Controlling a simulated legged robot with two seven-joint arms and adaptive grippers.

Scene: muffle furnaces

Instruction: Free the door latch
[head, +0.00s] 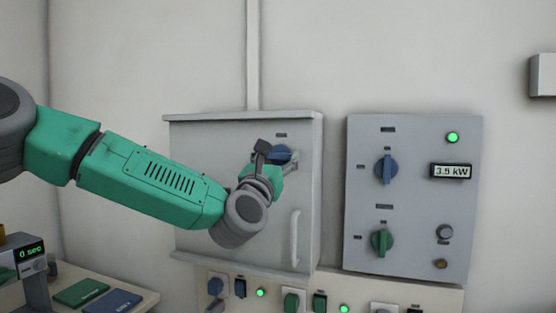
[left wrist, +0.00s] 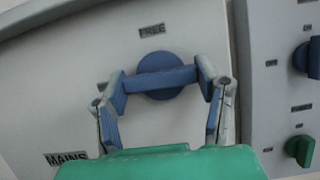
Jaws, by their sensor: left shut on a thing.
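The door latch is a blue turn knob (head: 281,153) on the grey cabinet door (head: 205,150). In the left wrist view the knob (left wrist: 160,91) has a bar that lies nearly level, slightly tilted, below the label FREE (left wrist: 152,31). My left gripper (head: 275,158) is at the knob, its fingers on either end of the bar, and is shut on it. The fingers also show in the left wrist view (left wrist: 163,80). The door is closed, with a pale upright handle (head: 295,238) at its lower right. My right gripper is not in view.
A grey panel (head: 415,120) to the right carries a blue knob (head: 386,169), a green knob (head: 381,242), a lit green lamp (head: 452,137) and a 3.5 kW display (head: 451,171). Switches and lamps line a strip below the cabinet. A bench (head: 145,297) is at lower left.

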